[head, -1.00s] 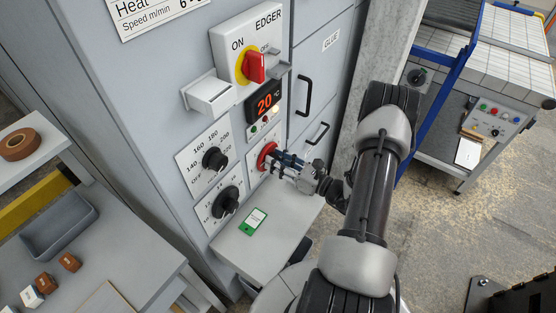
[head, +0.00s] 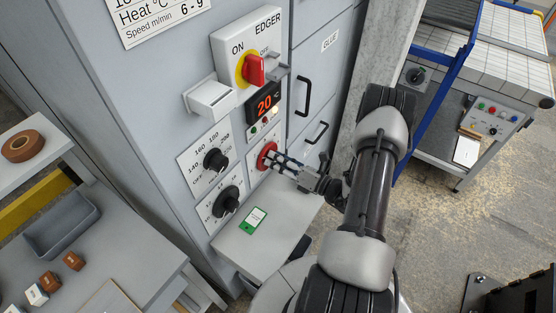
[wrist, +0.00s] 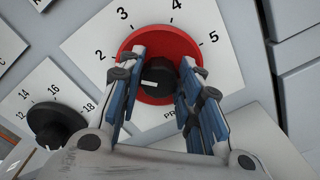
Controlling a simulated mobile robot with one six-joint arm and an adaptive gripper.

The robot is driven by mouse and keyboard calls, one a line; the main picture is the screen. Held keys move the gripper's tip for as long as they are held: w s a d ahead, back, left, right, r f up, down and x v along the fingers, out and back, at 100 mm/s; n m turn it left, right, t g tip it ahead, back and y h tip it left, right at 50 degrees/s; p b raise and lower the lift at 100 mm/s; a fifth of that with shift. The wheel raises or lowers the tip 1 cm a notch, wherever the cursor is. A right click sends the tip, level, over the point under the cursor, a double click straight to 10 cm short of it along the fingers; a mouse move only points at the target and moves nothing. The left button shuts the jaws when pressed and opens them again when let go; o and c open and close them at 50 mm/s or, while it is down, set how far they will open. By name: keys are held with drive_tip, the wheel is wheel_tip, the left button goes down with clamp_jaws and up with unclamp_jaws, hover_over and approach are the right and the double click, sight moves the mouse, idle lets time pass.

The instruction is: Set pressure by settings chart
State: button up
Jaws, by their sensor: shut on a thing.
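The red pressure dial (head: 266,156) is on the grey edger cabinet, below the display and lamps. In the wrist view the red dial (wrist: 140,48) has a scale with 2, 3, 4 and 5 visible, and a black centre (wrist: 159,74) with a white mark. I cannot tell which number it reads. My gripper (head: 277,163) reaches the dial from the right. In the wrist view my gripper (wrist: 162,75) has its blue-padded fingers on either side of the dial, shut on it. The settings chart (head: 160,12) is cut off at the top; "Heat °C" and "Speed m/min 6 - 9" are legible.
Black heat (head: 215,160) and lower (head: 227,201) knobs sit left of the dial. The display (head: 265,103) reads 20, below the red-yellow switch (head: 253,69). A green-edged card (head: 253,220) lies on the shelf (head: 265,245) below. A bench (head: 110,245) stands left.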

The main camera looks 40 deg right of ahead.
idle(0.3)
drive_tip(key=o, duration=1)
drive_tip(key=shift+o, duration=0.2)
drive_tip(key=v, duration=1.2)
